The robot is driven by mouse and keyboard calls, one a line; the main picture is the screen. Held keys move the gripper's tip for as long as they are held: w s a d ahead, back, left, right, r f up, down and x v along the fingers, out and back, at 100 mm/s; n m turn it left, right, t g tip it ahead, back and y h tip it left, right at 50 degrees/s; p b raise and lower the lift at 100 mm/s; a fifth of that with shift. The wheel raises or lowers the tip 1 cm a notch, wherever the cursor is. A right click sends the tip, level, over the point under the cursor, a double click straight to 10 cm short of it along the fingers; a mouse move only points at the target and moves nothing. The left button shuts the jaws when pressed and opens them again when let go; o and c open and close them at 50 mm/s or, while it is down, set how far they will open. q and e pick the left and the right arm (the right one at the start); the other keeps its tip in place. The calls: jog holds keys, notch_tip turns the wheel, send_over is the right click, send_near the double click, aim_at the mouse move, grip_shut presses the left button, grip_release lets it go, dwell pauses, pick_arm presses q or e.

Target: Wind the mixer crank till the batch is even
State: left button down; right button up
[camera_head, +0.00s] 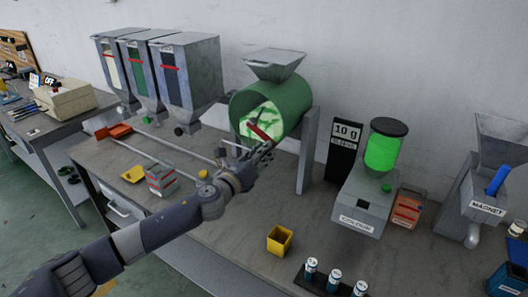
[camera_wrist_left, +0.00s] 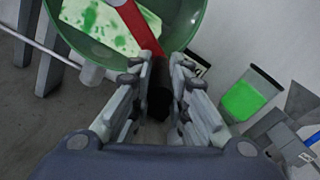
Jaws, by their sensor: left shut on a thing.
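The mixer is a green drum (camera_head: 294,97) on grey supports with a hopper (camera_head: 275,65) on top. Its round front shows a pale batch (camera_head: 262,118) with darker green patches, so the colour is uneven; the wrist view shows the same blotchy batch (camera_wrist_left: 92,22). The red crank arm (camera_wrist_left: 138,25) crosses the drum front and ends in a dark handle (camera_wrist_left: 158,98). My left gripper (camera_head: 266,150) is in front of the drum, its fingers (camera_wrist_left: 164,68) shut around this handle. The fingers partly hide the handle. My right gripper is not in view.
Three grey bins (camera_head: 188,72) stand left of the mixer. Right of it are a display reading 10 g (camera_head: 346,133), a colour doser (camera_head: 365,200) with a green jar, and a magnet unit (camera_head: 487,205). A yellow cup (camera_head: 280,240) and small bottles (camera_head: 333,281) stand near the front.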

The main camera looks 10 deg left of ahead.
pick_arm(q)
jog(key=shift+a, duration=0.1)
dwell(0.3)
jog(key=c, duration=1.5)
grip_release()
jog(key=shift+s+a, duration=0.1)
jog(key=shift+s, duration=0.05)
jog(key=v, duration=1.1)
jog(key=shift+s+a, duration=0.1)
jog(key=shift+s, duration=0.2)
